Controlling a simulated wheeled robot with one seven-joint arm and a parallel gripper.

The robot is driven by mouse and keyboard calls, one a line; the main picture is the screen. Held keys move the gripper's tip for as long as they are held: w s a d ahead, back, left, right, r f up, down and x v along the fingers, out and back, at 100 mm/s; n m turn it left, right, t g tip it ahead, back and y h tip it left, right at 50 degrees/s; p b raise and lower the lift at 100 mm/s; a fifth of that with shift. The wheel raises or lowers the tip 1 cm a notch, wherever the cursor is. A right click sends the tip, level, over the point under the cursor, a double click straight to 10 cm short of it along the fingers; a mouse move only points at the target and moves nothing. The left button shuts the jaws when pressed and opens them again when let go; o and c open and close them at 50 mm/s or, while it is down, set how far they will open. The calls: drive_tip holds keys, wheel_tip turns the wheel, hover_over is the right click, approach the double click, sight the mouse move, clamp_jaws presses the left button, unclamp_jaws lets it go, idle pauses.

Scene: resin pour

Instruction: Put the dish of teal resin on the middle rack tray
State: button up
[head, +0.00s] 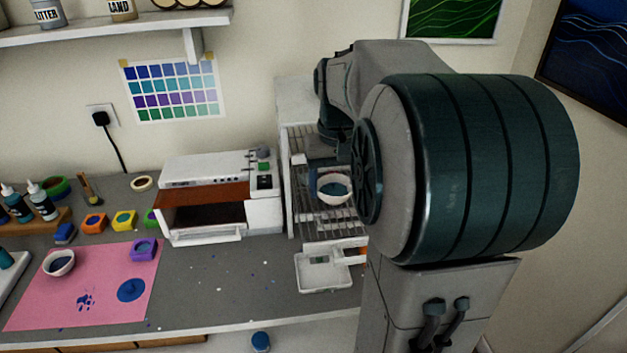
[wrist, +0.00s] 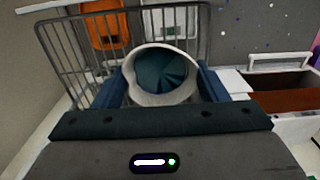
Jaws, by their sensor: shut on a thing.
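The dish of teal resin (head: 335,201) is a small white round bowl, level in the head view, in front of or inside the wire rack (head: 301,180). In the wrist view the dish (wrist: 136,92) sits between the two blue fingers of my gripper (wrist: 161,85), which is shut on it. Teal resin fills its inside. Wire bars of a rack tray (wrist: 62,62) show around and beyond the dish. I cannot tell whether its base touches a tray. In the head view my gripper (head: 333,184) is partly hidden by my arm, as is the rack's right side.
A white oven (head: 220,185) with a brown front stands left of the rack. A white scale (head: 322,278) lies in front of the rack. An orange mould (wrist: 105,30) shows beyond the bars. A pink mat (head: 100,300) holds another white dish (head: 58,262).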

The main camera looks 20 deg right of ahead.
sight(331, 192)
drive_tip(key=shift+w+d+f, duration=0.1)
drive_tip(key=shift+w+f, duration=0.35)
drive_tip(key=shift+w, duration=0.35)
drive_tip(key=shift+f+p, duration=0.4)
drive_tip(key=shift+f, duration=1.65)
drive_tip(key=shift+f, duration=0.25)
drive_tip(key=o, duration=1)
drive_tip(key=shift+r, duration=0.15)
